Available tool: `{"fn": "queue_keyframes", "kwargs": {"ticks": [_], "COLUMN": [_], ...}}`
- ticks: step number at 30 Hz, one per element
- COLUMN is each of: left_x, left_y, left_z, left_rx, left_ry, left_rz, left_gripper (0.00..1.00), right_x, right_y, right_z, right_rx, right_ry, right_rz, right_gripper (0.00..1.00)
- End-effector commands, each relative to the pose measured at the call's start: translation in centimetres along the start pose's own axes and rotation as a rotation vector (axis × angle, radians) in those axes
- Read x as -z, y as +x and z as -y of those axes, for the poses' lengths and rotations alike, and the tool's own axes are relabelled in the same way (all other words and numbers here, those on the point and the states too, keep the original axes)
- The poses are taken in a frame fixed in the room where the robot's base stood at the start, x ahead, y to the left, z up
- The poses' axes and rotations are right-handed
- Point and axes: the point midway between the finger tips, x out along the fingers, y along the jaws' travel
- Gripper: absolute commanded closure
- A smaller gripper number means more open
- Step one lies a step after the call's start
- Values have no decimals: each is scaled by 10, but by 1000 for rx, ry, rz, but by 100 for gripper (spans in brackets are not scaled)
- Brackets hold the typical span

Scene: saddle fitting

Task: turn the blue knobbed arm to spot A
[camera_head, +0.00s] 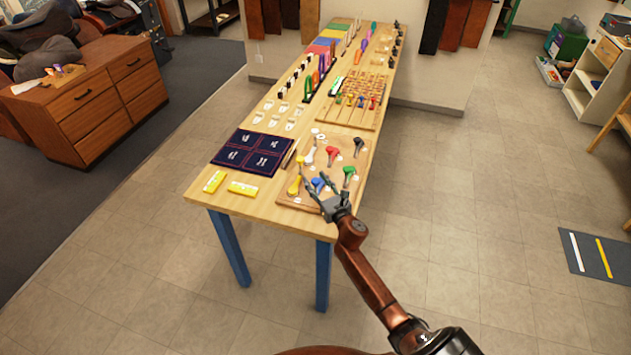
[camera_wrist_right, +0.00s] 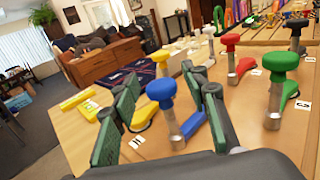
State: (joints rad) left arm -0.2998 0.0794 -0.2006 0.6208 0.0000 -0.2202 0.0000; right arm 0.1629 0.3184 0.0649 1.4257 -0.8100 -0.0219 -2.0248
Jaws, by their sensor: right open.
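The blue knobbed arm (camera_wrist_right: 163,91) has a round blue knob on a metal post, with a short blue lever pointing right from its base in the right wrist view. It is small and partly hidden in the head view (camera_head: 318,184). My right gripper (camera_wrist_right: 166,88) is open, its two green-padded fingers on either side of the blue knob, with gaps visible on both sides. It also shows over the near edge of the wooden board (camera_head: 294,199) in the head view. White spot labels lie on the board; I cannot read an A. My left gripper is out of view.
Red (camera_wrist_right: 231,60), green (camera_wrist_right: 276,85), yellow (camera_wrist_right: 145,115) and other knobbed arms stand close around on the same board. Yellow blocks (camera_head: 243,188) and a dark blue panel (camera_head: 253,153) lie to the left. The table continues, crowded, towards the back.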

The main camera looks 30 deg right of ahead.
Motion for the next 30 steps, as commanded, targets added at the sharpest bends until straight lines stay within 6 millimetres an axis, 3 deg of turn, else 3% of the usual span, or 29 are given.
{"fn": "queue_keyframes", "kwargs": {"ticks": [9,27,30], "left_x": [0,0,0], "left_y": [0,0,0], "left_z": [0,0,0], "left_rx": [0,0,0], "left_ry": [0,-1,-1], "left_rz": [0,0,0], "left_gripper": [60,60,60], "right_x": [0,0,0], "right_y": [4,3,3], "right_z": [0,0,0], "right_rx": [0,1,1], "right_ry": [2,2,2], "right_rz": [-1,-1,-1], "right_gripper": [59,99,100]}}
